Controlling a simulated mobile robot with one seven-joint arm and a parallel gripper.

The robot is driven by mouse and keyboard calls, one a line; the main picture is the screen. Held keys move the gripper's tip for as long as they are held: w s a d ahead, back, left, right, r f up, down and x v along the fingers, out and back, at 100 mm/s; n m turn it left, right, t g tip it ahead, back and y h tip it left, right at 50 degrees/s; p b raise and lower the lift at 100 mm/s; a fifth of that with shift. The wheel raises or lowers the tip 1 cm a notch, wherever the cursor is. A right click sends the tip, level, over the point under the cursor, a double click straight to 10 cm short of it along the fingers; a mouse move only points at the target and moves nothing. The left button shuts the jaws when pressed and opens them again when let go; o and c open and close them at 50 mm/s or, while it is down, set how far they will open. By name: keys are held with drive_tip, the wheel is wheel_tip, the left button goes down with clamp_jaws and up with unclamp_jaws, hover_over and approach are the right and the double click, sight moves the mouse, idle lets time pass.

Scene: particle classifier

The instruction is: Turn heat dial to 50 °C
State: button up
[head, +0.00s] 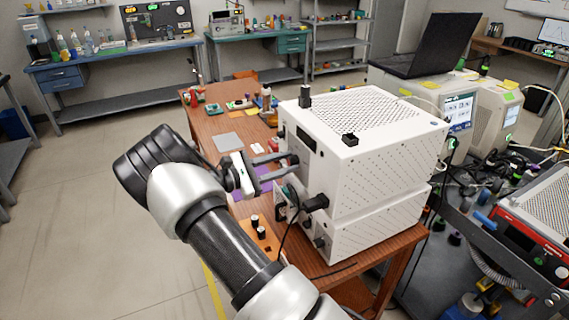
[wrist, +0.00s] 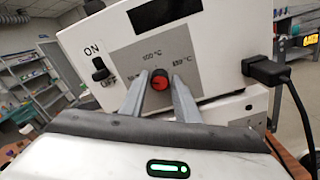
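The heat dial, a small round red-and-black knob (wrist: 160,80), sits on a grey panel on the front of the white box (head: 370,130). Above it the panel reads "100 °C". Another °C label at its right is hard to read, and one at its left is partly hidden by a finger. My gripper (wrist: 159,76) faces the dial, one finger on each side of it, apart from each other. I cannot tell whether the fingers touch the knob. In the head view my gripper (head: 287,162) reaches the box front from the left, and the dial is hidden.
A black ON/OFF switch (wrist: 102,71) is left of the dial. A black plug with a cable (wrist: 262,70) sticks out at the right. The box stands on a second white unit on a wooden table (head: 205,125) with small items. Open floor (head: 90,200) lies left.

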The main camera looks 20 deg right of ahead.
drive_tip(key=shift+o, duration=1.2)
drive_tip(key=a+b, duration=0.1)
drive_tip(key=a, duration=1.6)
drive_tip(key=shift+s+a, duration=0.25)
drive_tip(key=shift+s, duration=0.1)
